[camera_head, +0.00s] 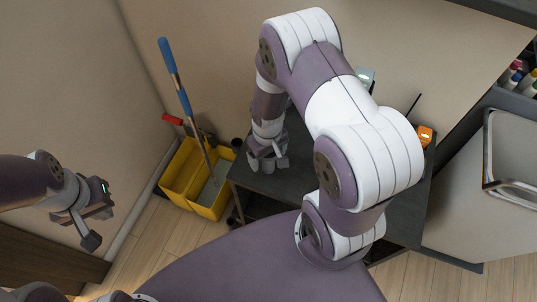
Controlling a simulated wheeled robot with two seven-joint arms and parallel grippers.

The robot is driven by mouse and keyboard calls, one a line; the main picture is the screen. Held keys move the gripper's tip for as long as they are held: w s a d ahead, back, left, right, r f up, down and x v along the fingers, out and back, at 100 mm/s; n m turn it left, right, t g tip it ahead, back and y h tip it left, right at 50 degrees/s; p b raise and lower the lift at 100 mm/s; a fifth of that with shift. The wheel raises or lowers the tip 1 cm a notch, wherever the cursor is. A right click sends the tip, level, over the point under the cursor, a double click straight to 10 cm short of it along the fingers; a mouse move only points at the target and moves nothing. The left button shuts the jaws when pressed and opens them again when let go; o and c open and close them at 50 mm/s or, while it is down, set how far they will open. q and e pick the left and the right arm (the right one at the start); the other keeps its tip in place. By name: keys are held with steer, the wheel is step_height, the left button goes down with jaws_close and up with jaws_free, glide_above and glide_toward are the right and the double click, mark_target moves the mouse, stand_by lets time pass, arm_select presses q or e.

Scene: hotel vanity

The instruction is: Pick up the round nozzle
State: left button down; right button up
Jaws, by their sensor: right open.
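My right arm reaches across a dark table (260,185). My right gripper (268,164) is open, pointing down over the table's left part, with its fingertips close to the top. I cannot make out a round nozzle; the gripper and my large white and purple arm hide much of the table top. A small dark object (236,144) shows at the table's left edge, too small to identify. My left gripper (99,226) hangs at the far left, away from the table, with its fingers apart and nothing visible between them.
A yellow mop bucket (178,172) with a blue-handled mop (174,72) stands left of the table. An orange object (425,135) and a thin black rod (412,104) show at the table's right. A grey cart (480,170) and several bottles (517,75) stand farther right.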

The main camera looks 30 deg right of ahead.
steer(key=c, duration=1.1)
steer(key=shift+r, duration=0.1)
